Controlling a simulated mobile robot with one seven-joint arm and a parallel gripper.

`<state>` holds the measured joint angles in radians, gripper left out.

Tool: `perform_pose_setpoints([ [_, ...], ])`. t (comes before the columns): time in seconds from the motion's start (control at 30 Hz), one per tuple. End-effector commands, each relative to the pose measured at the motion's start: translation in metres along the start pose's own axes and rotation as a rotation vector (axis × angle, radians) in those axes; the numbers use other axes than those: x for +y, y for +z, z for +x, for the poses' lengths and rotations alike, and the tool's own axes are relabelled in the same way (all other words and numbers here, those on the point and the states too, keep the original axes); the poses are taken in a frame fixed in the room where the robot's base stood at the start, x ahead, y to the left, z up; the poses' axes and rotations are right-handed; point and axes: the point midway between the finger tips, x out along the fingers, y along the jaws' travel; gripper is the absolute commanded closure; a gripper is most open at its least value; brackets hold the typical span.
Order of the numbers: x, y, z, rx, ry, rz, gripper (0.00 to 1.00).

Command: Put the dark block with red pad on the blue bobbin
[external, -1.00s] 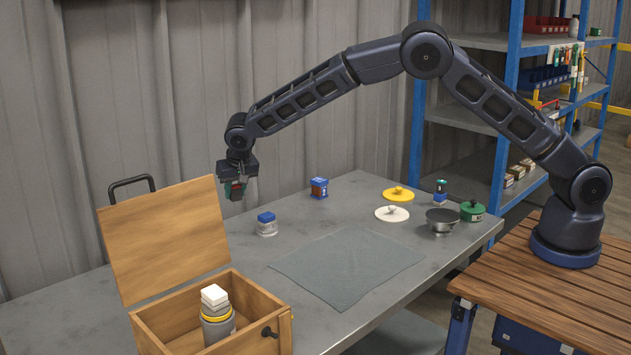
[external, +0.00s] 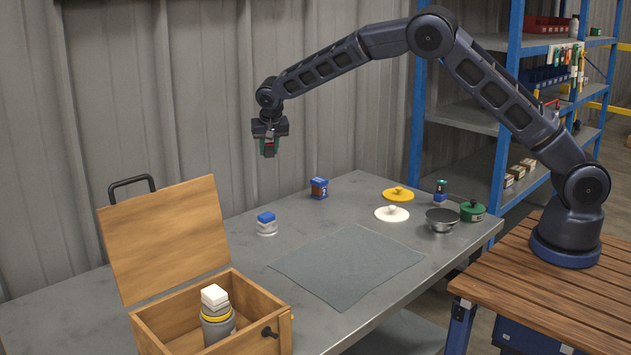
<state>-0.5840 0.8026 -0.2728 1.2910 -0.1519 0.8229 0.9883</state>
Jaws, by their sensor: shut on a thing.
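My gripper (external: 269,147) is high above the table in front of the grey wall, pointing down. It is shut on the dark block with red pad (external: 269,149); the fingers hide part of the block. The blue bobbin (external: 319,188) appears to be the small piece with blue ends and a brown middle at the back of the table. It stands upright, to the right of and well below my gripper, apart from the held block.
An open wooden box (external: 262,302) holds a grey stack with a white block. A blue-topped grey piece (external: 266,224), yellow lid (external: 398,194), white lid (external: 392,214), dark bowl (external: 442,220), green pot (external: 472,211) and blue-green piece (external: 440,193) stand on the table. The grey mat (external: 347,265) is bare.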

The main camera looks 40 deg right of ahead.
Motion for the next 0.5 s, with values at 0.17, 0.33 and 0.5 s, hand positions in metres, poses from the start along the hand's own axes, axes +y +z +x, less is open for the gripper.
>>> perform_pose_setpoints([
  [0.17, 0.061, -0.054, 0.010, -0.001, 0.035, 0.086, 0.94],
  [0.33, 0.120, -0.099, 0.016, 0.000, 0.066, 0.163, 0.94],
  [0.5, 0.173, -0.133, 0.021, -0.001, 0.093, 0.228, 0.94],
])
